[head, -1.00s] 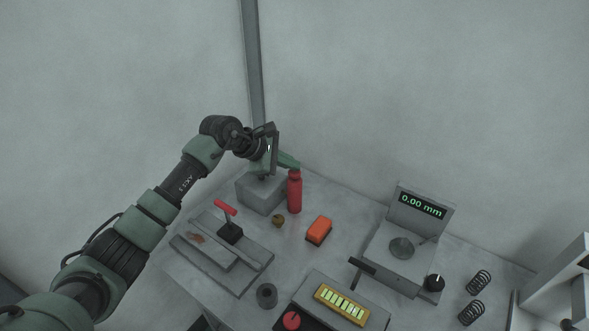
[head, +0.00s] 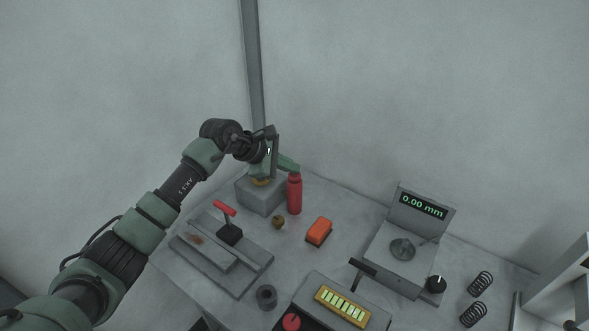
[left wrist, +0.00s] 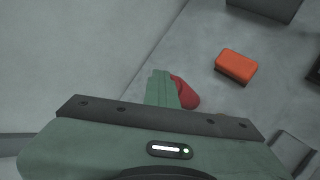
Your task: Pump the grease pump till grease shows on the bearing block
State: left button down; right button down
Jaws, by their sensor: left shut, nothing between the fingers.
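The red bottle-shaped pump (head: 294,196) stands upright beside the grey block (head: 258,198), which I take to be the bearing block. A small amber patch (head: 262,182) shows on the block's top, partly behind my gripper. My left gripper (head: 289,165) is shut and empty, its green fingertips over the top of the pump. In the left wrist view the shut fingers (left wrist: 160,88) overlap the red pump (left wrist: 184,93). They look to be at its cap, but contact cannot be made out. My right gripper is not in view.
An orange block (head: 319,230) and a small brass knob (head: 278,221) lie nearby. A grey slide fixture with a red handle (head: 225,208) stands left. A gauge reading 0.00 mm (head: 423,205), a panel with a yellow-framed display (head: 341,304) and springs (head: 480,283) stand right.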

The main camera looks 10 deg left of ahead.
aim_at(291, 176)
pick_arm(q)
jog(key=shift+f, duration=0.2)
jog(key=shift+r+p, duration=0.45)
jog(key=shift+r, duration=1.2)
notch_tip(291, 176, up, 5)
jog(key=shift+r+p, duration=0.1)
jog(key=shift+p, duration=0.95)
jog(key=shift+a, duration=0.1)
